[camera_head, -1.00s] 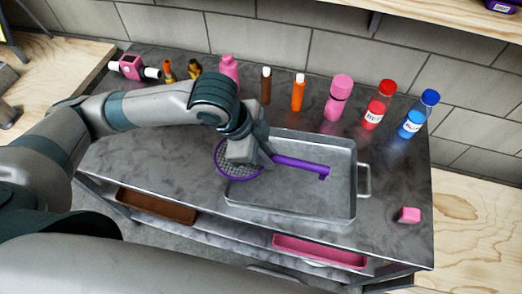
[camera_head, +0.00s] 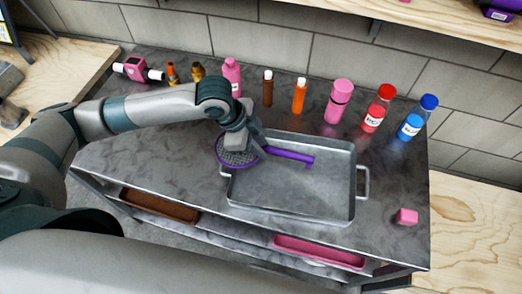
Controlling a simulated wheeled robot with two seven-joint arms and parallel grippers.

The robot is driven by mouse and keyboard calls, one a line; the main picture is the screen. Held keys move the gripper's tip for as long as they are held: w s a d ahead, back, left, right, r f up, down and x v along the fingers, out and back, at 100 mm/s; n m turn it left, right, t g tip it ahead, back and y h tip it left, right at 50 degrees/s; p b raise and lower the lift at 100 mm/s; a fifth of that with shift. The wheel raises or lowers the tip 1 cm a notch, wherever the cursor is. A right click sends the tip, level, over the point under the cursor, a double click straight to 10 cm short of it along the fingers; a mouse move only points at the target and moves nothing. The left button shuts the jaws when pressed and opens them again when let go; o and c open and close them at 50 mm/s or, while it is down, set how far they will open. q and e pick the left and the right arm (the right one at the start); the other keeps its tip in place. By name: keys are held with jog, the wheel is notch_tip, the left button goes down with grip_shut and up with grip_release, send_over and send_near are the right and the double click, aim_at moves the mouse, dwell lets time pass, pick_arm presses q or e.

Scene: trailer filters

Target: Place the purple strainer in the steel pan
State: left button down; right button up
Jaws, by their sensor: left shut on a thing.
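The purple strainer (camera_head: 289,156) has a round mesh bowl and a straight handle. My left gripper (camera_head: 240,150) is shut on it near where the bowl meets the handle, and covers part of it. The steel pan (camera_head: 300,192) is a shallow rectangular tray with a handle on its right side, on the dark counter. The bowl is at the pan's upper left corner, over or beyond the left rim, and the handle reaches over the pan. I cannot tell whether the strainer touches the pan. My right gripper is not in view.
Along the back of the counter (camera_head: 392,200) stand several bottles, among them a pink one (camera_head: 340,101), a red one (camera_head: 378,108) and a blue one (camera_head: 417,118). A pink block (camera_head: 406,216) lies at the right. A brown tray (camera_head: 160,205) and a pink tray (camera_head: 318,251) sit on the shelf below.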

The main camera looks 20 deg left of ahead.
pick_arm(q)
notch_tip(320, 180, down, 3)
jog(key=shift+r+p, duration=0.15)
jog(key=shift+p, duration=0.3)
jog(key=shift+f, duration=0.55)
jog(key=c, duration=1.7)
grip_release()
jog(key=shift+o, duration=0.2)
jog(key=shift+r, duration=0.1)
